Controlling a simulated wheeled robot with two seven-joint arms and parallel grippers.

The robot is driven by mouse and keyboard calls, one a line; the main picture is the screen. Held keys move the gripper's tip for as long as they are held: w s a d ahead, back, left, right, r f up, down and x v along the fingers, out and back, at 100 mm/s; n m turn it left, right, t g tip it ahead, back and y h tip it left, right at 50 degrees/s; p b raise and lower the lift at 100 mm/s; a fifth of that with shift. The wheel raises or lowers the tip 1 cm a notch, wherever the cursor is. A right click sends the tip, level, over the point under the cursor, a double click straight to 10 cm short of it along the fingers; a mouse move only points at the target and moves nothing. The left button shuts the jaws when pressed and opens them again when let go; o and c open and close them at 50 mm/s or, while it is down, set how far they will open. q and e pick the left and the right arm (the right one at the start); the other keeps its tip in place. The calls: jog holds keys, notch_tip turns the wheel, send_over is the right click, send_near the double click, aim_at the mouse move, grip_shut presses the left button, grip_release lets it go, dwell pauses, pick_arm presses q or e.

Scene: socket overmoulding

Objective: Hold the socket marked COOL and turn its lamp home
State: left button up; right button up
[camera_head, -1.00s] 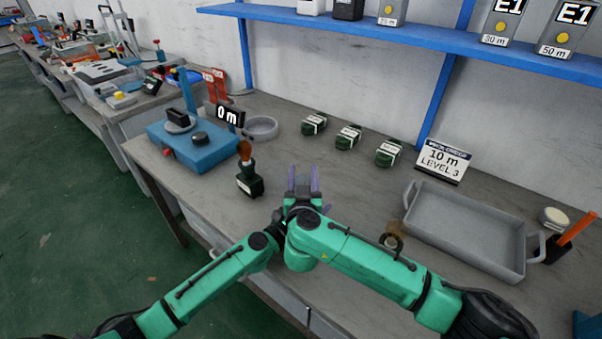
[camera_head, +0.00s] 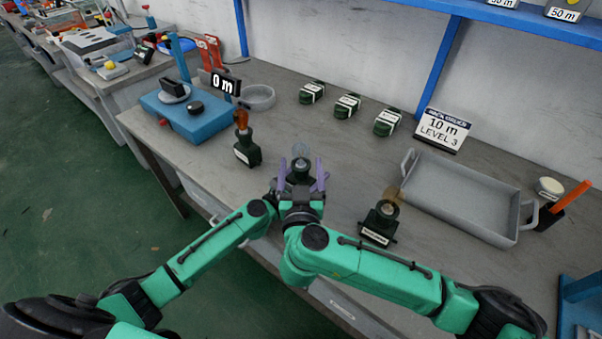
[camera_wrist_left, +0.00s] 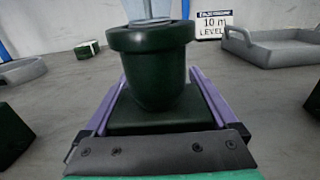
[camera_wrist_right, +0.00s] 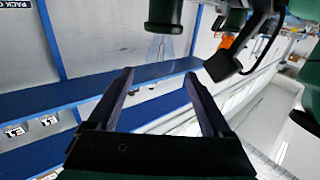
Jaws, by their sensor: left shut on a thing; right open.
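A dark green socket (camera_wrist_left: 150,80) with a clear lamp (camera_wrist_left: 148,8) upright in its top stands between the purple fingers of my left gripper (camera_wrist_left: 152,105), shut on its square base. Its marking is not visible. In the head view the socket (camera_head: 299,172) and clear lamp (camera_head: 300,150) show between purple fingers. My right gripper (camera_wrist_right: 158,85) is open and empty. Its upside-down wrist view shows the clear lamp (camera_wrist_right: 160,45) beyond the fingers, apart from them. Two other sockets stand on the bench: one with an orange lamp (camera_head: 242,119), one with an amber lamp (camera_head: 391,195); their labels are unreadable.
A blue tester (camera_head: 190,118) reading 0 m and a round grey dish (camera_head: 258,97) are at the left. Several dark green packs (camera_head: 347,106) lie behind. A sign (camera_head: 441,130) reads 10 m LEVEL 3. A grey tray (camera_head: 460,203) is at the right, with a blue shelf above.

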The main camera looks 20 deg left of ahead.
jog(key=v, duration=0.3)
jog(key=shift+w, duration=0.1)
